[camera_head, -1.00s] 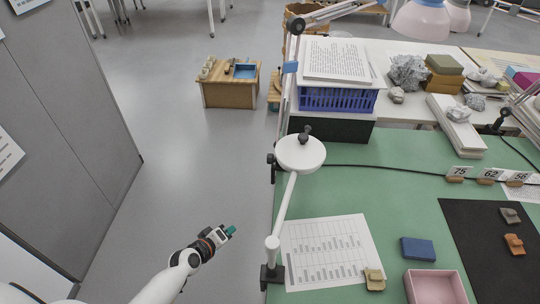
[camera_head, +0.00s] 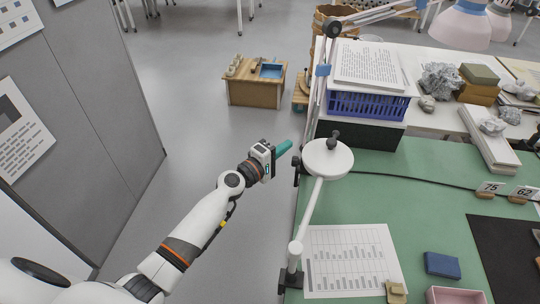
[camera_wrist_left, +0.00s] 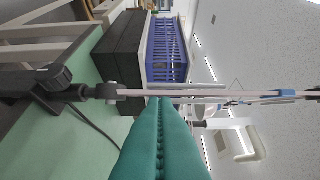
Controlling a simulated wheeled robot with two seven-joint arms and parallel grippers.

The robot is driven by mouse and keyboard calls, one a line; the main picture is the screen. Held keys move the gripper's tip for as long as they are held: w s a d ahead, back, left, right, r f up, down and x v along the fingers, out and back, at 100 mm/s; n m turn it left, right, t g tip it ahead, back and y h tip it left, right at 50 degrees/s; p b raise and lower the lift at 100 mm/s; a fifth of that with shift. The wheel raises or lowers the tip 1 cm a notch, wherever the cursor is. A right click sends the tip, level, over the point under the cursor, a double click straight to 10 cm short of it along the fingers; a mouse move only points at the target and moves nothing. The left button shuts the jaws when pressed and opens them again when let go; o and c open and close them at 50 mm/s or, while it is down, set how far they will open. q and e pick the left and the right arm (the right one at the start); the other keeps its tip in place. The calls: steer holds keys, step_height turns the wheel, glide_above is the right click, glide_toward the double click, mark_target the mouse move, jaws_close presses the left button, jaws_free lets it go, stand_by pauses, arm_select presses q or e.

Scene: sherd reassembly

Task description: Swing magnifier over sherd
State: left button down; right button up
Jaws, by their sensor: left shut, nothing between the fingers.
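The magnifier (camera_head: 328,160) has a round white head with a dark knob on top. Its white arm runs down to a post clamped at the green table's left edge. My left gripper (camera_head: 288,146), with teal fingers, is shut and empty. In the head view it is just left of the magnifier head, beyond the table edge; I cannot tell if they touch. The shut fingers also show in the left wrist view (camera_wrist_left: 164,102). A small tan piece (camera_head: 396,291), perhaps a sherd, lies at the printed sheet's lower corner. My right gripper is not in view.
A printed sheet (camera_head: 351,262), a blue block (camera_head: 442,265) and a pink tray (camera_head: 430,290) lie on the green table (camera_head: 400,205). A black mat (camera_head: 500,238) is at right. A blue basket (camera_head: 366,105) stands behind the magnifier, near a lamp arm. A black cable crosses the table.

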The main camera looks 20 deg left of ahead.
arm_select(q)
steer(key=d, duration=0.2)
steer(key=s+d+p, duration=0.1)
steer(key=shift+d+f, duration=0.1)
steer(key=shift+d, duration=0.3)
